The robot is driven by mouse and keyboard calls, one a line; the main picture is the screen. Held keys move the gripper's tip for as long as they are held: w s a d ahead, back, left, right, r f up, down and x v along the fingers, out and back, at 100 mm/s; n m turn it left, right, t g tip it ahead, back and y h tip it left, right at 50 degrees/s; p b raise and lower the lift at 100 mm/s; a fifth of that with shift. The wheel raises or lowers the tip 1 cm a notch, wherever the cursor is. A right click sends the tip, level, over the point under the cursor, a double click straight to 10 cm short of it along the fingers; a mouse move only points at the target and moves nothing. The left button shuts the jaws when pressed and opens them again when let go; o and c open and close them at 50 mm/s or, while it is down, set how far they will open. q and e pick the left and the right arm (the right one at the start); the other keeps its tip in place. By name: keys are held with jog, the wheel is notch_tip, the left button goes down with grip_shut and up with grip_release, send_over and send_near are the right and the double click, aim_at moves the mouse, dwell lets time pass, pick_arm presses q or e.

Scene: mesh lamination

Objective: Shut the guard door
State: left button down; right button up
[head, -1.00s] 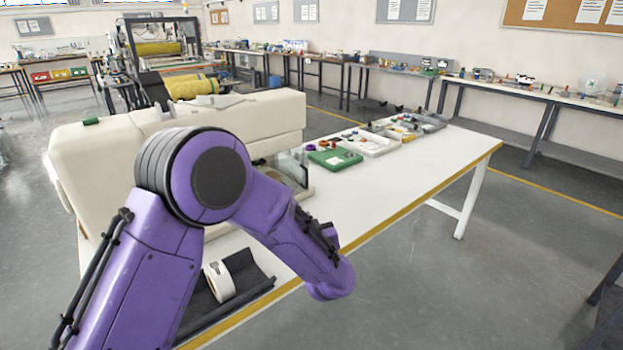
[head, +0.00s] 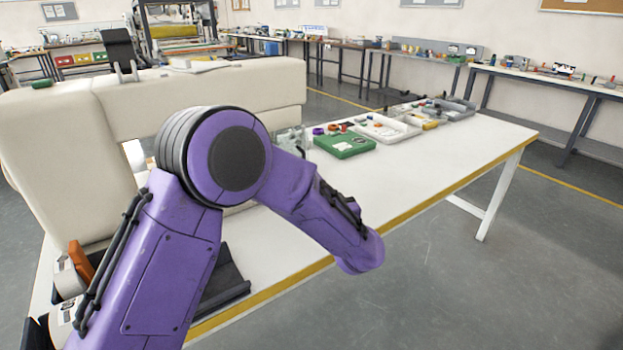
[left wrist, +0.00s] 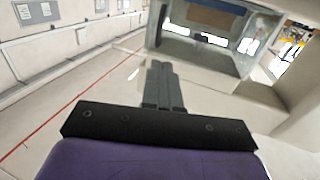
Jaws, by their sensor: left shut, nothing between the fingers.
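The cream machine (head: 60,115) stands on the white table. A clear panel (head: 291,139), which looks like the guard door, shows in small part at the machine's right end, mostly hidden behind my purple left arm. In the left wrist view a clear, dark-edged panel (left wrist: 205,55) lies beyond my left gripper (left wrist: 162,66). The gripper's fingers are together, shut and empty. They overlap the panel's lower left side in the picture; I cannot tell whether they touch it. My left gripper is hidden in the head view. My right gripper is in neither view.
A green box (head: 345,145) and grey-white trays (head: 385,130) with small parts stand farther along the table (head: 430,175). A dark trough (head: 225,280) lies near the front edge, partly behind my arm. The floor to the right is clear.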

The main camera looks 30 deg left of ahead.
pick_arm(q)
jog(key=p+x, duration=0.1)
jog(key=x, duration=1.3)
jog(key=shift+w+f+p, duration=0.15)
jog(key=shift+f+p, duration=0.05)
jog(key=shift+p, duration=0.15)
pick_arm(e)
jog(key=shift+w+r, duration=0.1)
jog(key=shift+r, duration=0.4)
pick_arm(q)
jog(key=shift+a, duration=0.1)
